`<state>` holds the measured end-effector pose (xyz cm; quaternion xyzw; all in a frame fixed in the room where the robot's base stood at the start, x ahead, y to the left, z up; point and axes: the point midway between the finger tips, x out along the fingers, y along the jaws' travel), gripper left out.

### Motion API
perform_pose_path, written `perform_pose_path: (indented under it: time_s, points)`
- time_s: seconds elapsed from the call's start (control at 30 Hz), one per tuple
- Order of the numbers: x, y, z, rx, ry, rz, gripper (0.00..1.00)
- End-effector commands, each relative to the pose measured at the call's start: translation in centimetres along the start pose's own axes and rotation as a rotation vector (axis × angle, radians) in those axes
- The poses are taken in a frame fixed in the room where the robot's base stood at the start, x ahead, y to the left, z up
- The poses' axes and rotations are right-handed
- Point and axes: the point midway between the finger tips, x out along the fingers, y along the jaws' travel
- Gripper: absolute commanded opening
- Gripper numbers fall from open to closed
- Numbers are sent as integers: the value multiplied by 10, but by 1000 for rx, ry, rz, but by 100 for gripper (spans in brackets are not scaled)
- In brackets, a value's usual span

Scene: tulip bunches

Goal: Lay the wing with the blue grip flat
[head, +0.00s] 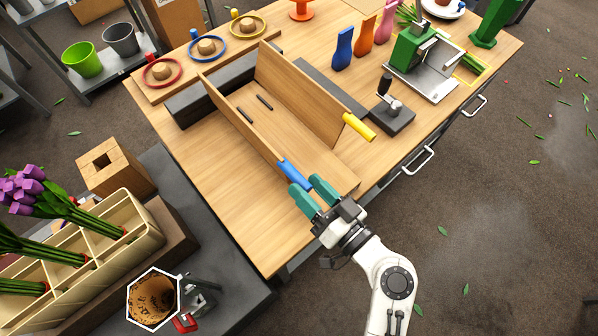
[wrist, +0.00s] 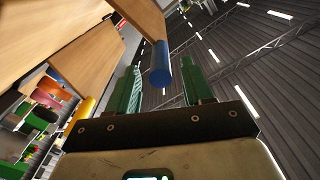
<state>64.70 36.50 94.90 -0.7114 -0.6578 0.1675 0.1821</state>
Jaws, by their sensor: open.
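The wing with the blue grip is a wooden panel (head: 224,106) standing tilted up along the left of a wooden board on the table. Its blue grip (head: 293,173) sticks out at its near end. A matching wing (head: 298,97) with a yellow grip (head: 358,127) stands tilted up on the right. My gripper (head: 306,185) is open, its two teal fingers at the end of the blue grip. In the wrist view the blue grip (wrist: 160,68) shows between the spread fingers (wrist: 162,84), nearer the left one. I cannot tell whether either finger touches it.
A dark crank device (head: 391,110) stands right of the yellow grip. Blue, orange and pink vases (head: 364,36) and a green machine (head: 412,50) stand farther back. A ring tray (head: 166,88) is at the far left. The table's front left is bare.

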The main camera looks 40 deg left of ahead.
Motion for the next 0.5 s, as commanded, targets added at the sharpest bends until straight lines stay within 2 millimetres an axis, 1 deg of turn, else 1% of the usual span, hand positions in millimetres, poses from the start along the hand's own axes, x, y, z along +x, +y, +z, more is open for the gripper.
perform_pose_path:
  time_s: [0.03, 0.2, 0.33, 0.5]
  points:
    - [9, -2, -2, 1, -2, -3, 51]
    - [28, -1, -1, 1, -1, -1, 51]
    - [34, 0, 0, 1, -1, 0, 51]
    - [36, 0, 1, 1, -1, 1, 51]
